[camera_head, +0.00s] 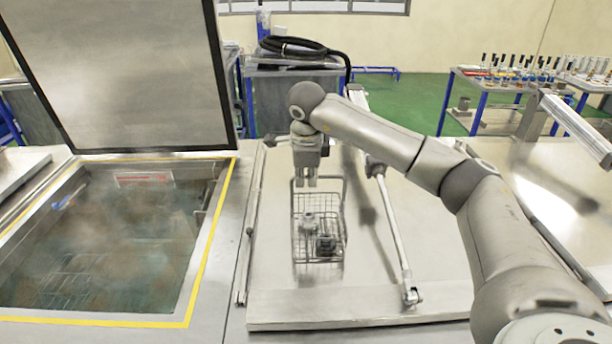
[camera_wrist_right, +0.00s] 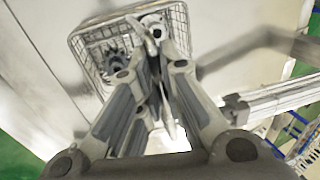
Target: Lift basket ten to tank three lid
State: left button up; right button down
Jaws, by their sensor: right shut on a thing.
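A small wire basket (camera_head: 319,241) with dark and grey metal parts in it is at the middle of the head view, over a closed steel lid (camera_head: 420,262). My right gripper (camera_head: 306,186) points down at the basket's upper end and is shut on it. The right wrist view shows the fingers (camera_wrist_right: 155,45) closed together at the basket's rim, with the basket (camera_wrist_right: 90,52) beyond them. Whether the basket touches the lid is hard to tell. An open tank (camera_head: 110,240) with murky liquid is at the left, its lid (camera_head: 120,75) raised. My left gripper is not in view.
A metal bar (camera_head: 393,232) runs along the closed lid, right of the basket. Yellow tape (camera_head: 212,240) edges the open tank. A blue-legged table (camera_head: 520,80) with many small items stands at the back right. The lid's front is clear.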

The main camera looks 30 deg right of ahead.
jog(key=shift+f, duration=0.1)
dwell(0.3)
jog(key=c, duration=1.5)
grip_release()
jog(key=shift+f, duration=0.1)
jog(key=w+d+r+p+v, duration=0.1)
jog(key=w+p+v, duration=0.2)
jog(key=v, duration=2)
jog(key=p, duration=0.4)
jog(key=shift+d+r+p, duration=0.3)
jog(key=shift+r+p, duration=0.05)
